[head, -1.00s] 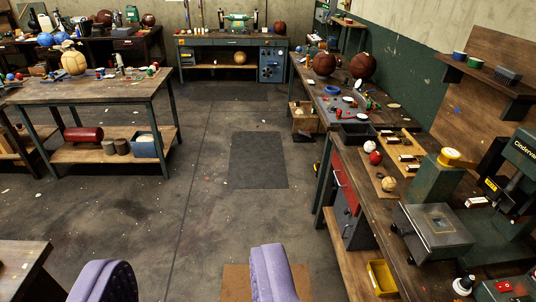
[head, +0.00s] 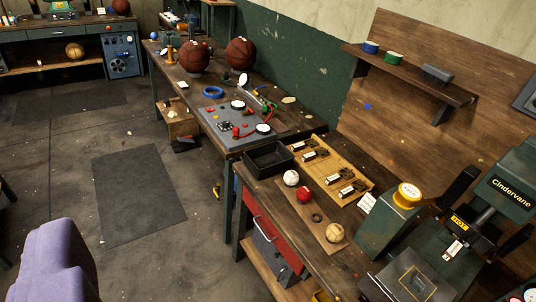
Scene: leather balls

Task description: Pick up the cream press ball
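A cream ball (head: 335,232) sits at the front end of a wooden strip (head: 318,222) on the right-hand bench, close to the press. A red ball (head: 304,195) and a whiter ball (head: 291,178) sit in line behind it on the same strip. A small dark ring (head: 316,217) lies between the red and cream balls. The cream ball is fully visible, with nothing touching it from above. My gripper is not in view.
The green press (head: 490,210) and a yellow-capped post (head: 406,196) stand right of the balls. A black tray (head: 268,158) and wooden board (head: 330,170) lie behind. A purple padded seat back (head: 55,262) stands at lower left. The floor mat (head: 140,190) area is clear.

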